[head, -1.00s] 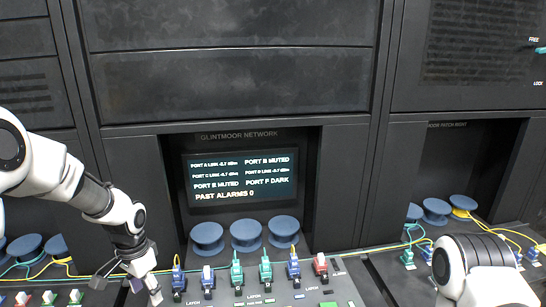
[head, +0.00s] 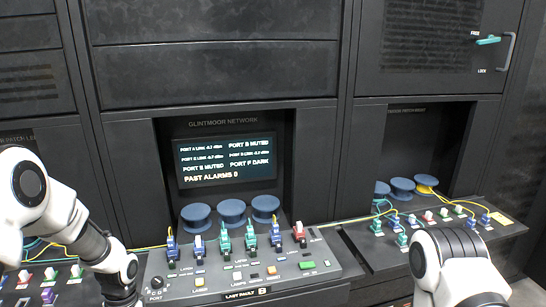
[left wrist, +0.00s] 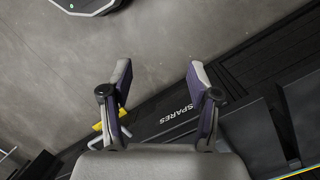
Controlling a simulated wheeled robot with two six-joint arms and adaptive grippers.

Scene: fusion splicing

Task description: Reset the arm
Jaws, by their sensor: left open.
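My left arm (head: 100,245) comes in from the left in the head view, and its gripper end is cut off by the bottom edge beside the console's left end. In the left wrist view my left gripper (left wrist: 157,78) is open, with nothing between its two fingers. It hangs over grey floor, with a dark ledge marked SPARES (left wrist: 182,121) behind the fingers. My right arm (head: 455,265) shows at the lower right of the head view; its gripper is out of view.
The central console (head: 325,262) carries several coloured connectors, a green button (head: 306,265) and blue spools (head: 232,211) behind. A screen (head: 225,160) reads PAST ALARMS 0. The right patch shelf (head: 440,250) holds more connectors and spools. A teal lever (head: 488,41) sits between FREE and LOCK.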

